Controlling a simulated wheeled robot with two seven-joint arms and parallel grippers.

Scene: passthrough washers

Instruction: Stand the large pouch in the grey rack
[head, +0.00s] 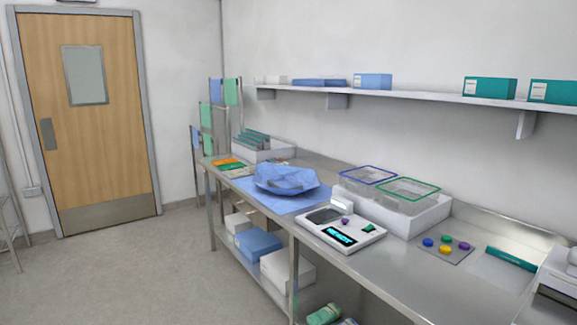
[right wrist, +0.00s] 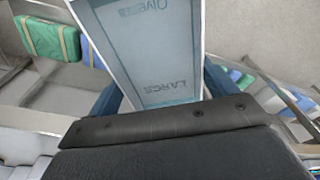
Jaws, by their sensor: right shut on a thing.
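The large pouch (right wrist: 160,50), pale with a teal-grey band and the printed word LARGE, stands out from my right gripper (right wrist: 163,92) in the right wrist view. The gripper is shut on it, with a blue finger at each side; the pouch's upper end runs out of the picture. In the head view a pale rack-like holder (head: 262,156) with several upright teal-edged pieces stands at the far end of the steel bench; I cannot tell surely that it is the grey rack. Neither gripper nor the pouch shows in the head view, and my left gripper is in no view.
A wall shelf (head: 420,95) carries boxes. In the right wrist view a green pack (right wrist: 45,38) lies at upper left.

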